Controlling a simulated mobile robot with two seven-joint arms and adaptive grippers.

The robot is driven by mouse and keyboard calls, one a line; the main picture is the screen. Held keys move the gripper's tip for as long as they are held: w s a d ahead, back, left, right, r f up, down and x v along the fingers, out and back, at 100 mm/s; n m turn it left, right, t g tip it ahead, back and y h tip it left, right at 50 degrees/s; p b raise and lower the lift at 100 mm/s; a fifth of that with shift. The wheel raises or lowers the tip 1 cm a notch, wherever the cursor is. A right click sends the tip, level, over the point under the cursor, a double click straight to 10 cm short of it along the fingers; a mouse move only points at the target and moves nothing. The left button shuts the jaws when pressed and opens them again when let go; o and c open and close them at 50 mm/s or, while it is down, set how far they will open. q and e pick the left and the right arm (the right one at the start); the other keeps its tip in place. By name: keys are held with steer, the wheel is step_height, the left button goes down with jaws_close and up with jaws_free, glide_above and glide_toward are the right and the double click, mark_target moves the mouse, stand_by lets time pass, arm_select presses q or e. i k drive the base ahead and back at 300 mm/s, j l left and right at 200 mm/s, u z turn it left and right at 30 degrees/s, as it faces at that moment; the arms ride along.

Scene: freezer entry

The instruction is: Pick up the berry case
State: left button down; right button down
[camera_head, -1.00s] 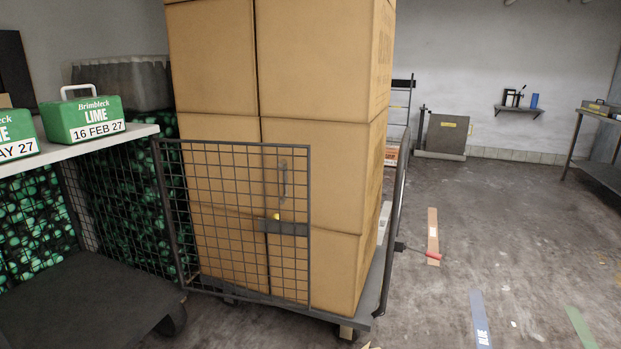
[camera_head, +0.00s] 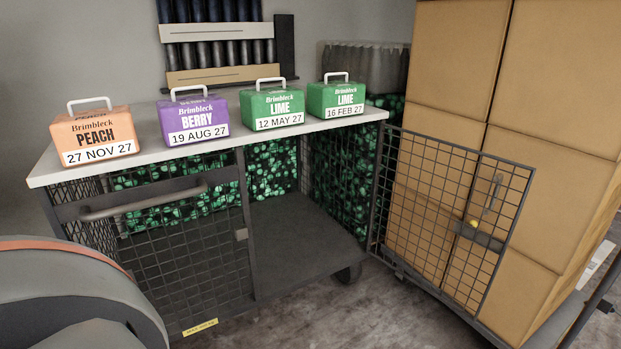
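The berry case (camera_head: 193,118) is purple, with a white handle on top and a white label reading 19 AUG 27. It stands upright on the white top (camera_head: 215,143) of a mesh cage cart, second from the left in a row of cases. An orange peach case (camera_head: 94,137) stands to its left. A green lime case (camera_head: 272,108) dated 12 MAY 27 stands to its right, with a gap between. Neither of my grippers shows in the head view.
Another lime case (camera_head: 336,99) stands at the right end. The cart's mesh door (camera_head: 450,215) is swung open to the right, before tall stacked cartons (camera_head: 452,60). A strip curtain panel (camera_head: 218,45) hangs behind. A rounded grey body fills the lower left. Some floor (camera_head: 310,315) is clear in front.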

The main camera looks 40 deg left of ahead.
mark_target(184, 120)
steer(key=u, duration=1.75)
steer(key=i+u, duration=0.1)
steer(key=i, duration=0.15)
